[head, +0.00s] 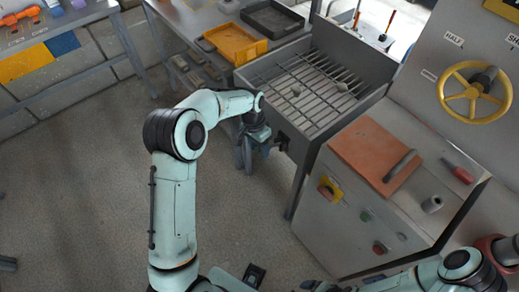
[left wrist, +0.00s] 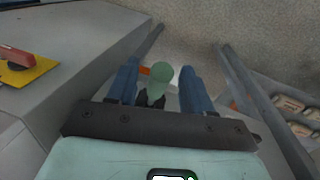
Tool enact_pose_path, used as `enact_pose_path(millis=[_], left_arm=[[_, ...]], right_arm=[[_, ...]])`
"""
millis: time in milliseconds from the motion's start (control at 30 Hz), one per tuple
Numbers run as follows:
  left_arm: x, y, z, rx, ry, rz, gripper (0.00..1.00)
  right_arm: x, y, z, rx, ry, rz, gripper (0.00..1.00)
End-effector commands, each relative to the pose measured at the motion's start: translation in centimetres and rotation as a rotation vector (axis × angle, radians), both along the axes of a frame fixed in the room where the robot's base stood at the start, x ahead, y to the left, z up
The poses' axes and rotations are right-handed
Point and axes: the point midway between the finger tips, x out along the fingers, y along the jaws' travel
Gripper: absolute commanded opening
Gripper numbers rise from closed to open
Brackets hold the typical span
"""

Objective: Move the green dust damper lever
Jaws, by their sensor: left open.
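The green dust damper lever shows in the left wrist view as a round green knob (left wrist: 160,72) on a short stem, with a dark part below it. It is between the two blue fingers of my left gripper (left wrist: 160,84), with gaps visible on both sides. In the head view my left gripper (head: 246,152) points down beside the front corner of the grate bench, and the green knob cannot be made out there. My left gripper is open. My right arm shows at the bottom right of the head view, but its gripper is not visible.
The grate bench (head: 262,75) stands beside the grey cabinet (head: 330,232), which bears a yellow plate with a red handle (head: 329,188) and buttons. A reddish lid (head: 372,150) lies on top. A yellow handwheel (head: 456,97) is at right.

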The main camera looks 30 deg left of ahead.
Motion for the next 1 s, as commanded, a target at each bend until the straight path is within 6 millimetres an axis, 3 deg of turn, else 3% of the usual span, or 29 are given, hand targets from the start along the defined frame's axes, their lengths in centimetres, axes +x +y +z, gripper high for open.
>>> enact_pose_path(millis=[133, 433, 467, 600, 833, 1000], left_arm=[[-0.1, -0.1, -1.0, 0.001, 0.0, 0.0, 0.51], [0.0, -0.2, -1.2, 0.001, -0.001, 0.0, 0.51], [0.0, -0.2, -1.2, 0.001, -0.001, 0.0, 0.44], [0.0, -0.2, -1.2, 0.001, -0.001, 0.0, 0.0], [-0.1, -0.3, -1.3, -0.001, -0.006, 0.0, 0.0], [-0.1, -0.9, -1.8, -0.012, -0.031, 0.001, 0.0]], right_arm=[[0.0, 0.0, 0.0, 0.0, 0.0, 0.0, 0.94], [0.0, 0.0, 0.0, 0.0, 0.0, 0.0, 0.94], [0.0, 0.0, 0.0, 0.0, 0.0, 0.0, 0.94], [0.0, 0.0, 0.0, 0.0, 0.0, 0.0, 0.94], [-0.2, 0.0, -0.3, -0.001, 0.002, 0.0, 0.94], [-0.9, 0.0, -1.6, 0.0, 0.01, 0.0, 0.94]])
